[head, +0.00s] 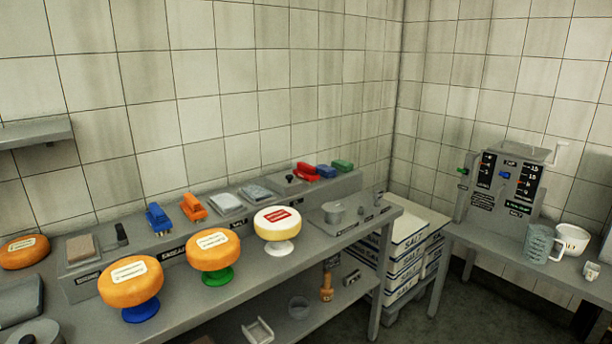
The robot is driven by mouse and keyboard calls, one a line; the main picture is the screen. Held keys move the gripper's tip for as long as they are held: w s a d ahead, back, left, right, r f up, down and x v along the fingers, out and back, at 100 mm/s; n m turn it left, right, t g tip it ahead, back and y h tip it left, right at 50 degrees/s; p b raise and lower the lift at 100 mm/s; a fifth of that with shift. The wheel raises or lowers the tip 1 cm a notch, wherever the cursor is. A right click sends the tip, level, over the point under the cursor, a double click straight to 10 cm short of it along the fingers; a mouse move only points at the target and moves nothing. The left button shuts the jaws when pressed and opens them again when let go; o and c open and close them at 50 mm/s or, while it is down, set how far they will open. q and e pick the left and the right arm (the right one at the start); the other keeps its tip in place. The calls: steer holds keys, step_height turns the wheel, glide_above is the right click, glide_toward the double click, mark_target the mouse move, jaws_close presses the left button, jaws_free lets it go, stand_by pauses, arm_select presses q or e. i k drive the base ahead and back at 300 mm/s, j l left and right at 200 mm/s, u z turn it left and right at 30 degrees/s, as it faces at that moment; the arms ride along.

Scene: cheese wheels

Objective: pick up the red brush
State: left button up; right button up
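The red brush (306,172) lies on the raised back ledge of the long grey bench, toward its far right end. It is small in the head view, and its bristles cannot be made out. A blue brush (326,171) and a green brush (343,165) lie to its right in the same row. Neither of my grippers shows in the head view.
Three cheese wheels on coloured stands, blue (131,283), green (214,252) and white (278,223), line the bench front. A blue (158,218) and an orange item (193,207) sit behind. Salt boxes (408,240) are stacked beyond the bench's right end.

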mark_target(305, 173)
steer(key=i+l, duration=0.25)
steer(key=i, duration=0.15)
steer(key=i+l+u, duration=0.15)
steer(key=i, duration=0.25)
steer(key=l, duration=0.1)
